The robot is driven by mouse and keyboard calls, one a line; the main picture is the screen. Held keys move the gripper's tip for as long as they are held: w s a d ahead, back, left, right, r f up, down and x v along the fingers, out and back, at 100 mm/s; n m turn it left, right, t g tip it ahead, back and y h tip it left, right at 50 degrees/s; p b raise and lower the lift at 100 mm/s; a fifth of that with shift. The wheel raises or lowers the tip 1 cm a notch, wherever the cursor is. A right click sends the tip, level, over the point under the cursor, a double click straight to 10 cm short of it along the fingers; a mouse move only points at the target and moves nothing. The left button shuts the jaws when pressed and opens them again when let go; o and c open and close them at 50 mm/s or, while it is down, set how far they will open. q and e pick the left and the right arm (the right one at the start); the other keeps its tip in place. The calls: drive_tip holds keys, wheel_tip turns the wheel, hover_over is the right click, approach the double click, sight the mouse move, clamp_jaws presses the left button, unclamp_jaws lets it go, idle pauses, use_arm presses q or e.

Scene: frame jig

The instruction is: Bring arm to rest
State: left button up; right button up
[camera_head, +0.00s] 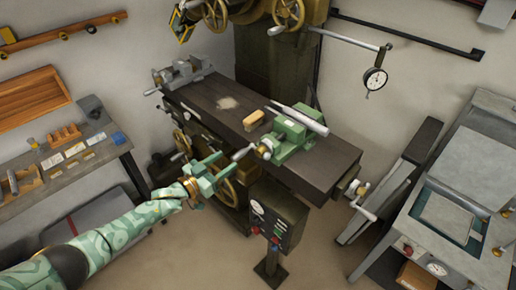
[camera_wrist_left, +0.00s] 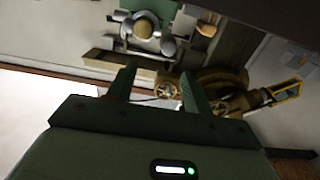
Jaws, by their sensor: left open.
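My left arm (camera_head: 115,232), patterned in pale green, reaches in from the lower left in the head view. Its green left gripper (camera_head: 224,165) is open and empty, with its fingers toward the front side of the dark machine table (camera_head: 215,97). It appears apart from the table, though the exact gap is hard to judge. In the left wrist view the two dark fingers of the gripper (camera_wrist_left: 158,80) stand apart with nothing between them. Brass handwheels (camera_wrist_left: 165,90) show beyond them. My right gripper is not in view.
A green vise (camera_head: 290,138) with a grey cylindrical bar (camera_head: 300,118) stands on the table beside a wooden block (camera_head: 254,120). A control box (camera_head: 277,215) on a post stands in front. Workbenches flank both sides. Floor is clear at lower middle.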

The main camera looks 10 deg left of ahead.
use_arm(q)
drive_tip(key=shift+s+a, duration=0.35)
drive_tip(key=shift+s, duration=0.05)
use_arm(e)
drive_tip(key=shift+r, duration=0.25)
